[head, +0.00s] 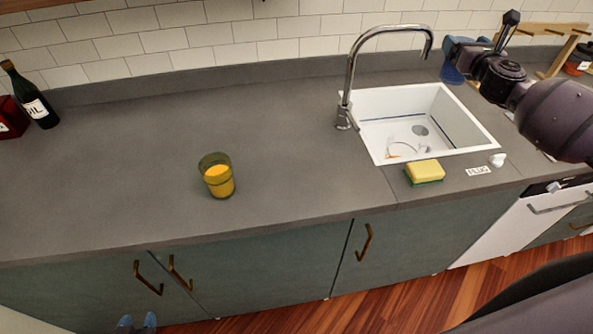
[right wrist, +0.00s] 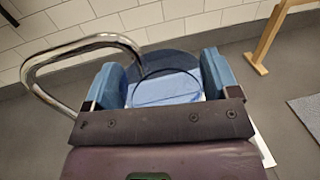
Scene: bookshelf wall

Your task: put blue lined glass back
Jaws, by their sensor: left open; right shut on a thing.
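My right gripper (head: 464,48) reaches in from the right, above the back of the counter just right of the tap. It is shut on a blue see-through glass (head: 452,73). In the right wrist view the blue glass (right wrist: 165,85) sits between the two blue fingers of my right gripper (right wrist: 162,75), with a dark rim line showing. Its lower part is hidden by the gripper body. My left gripper (head: 137,322) shows only as two blue fingertips at the bottom left, apart and empty, below the counter front.
A glass with orange drink (head: 217,178) stands on the counter. The white sink (head: 372,150) holds a clear glass (head: 402,147) with an orange line. A tap (head: 349,85), sponge (head: 425,172), dark bottle (head: 30,95) and wooden rack (head: 565,50) stand around. The left counter is mostly clear.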

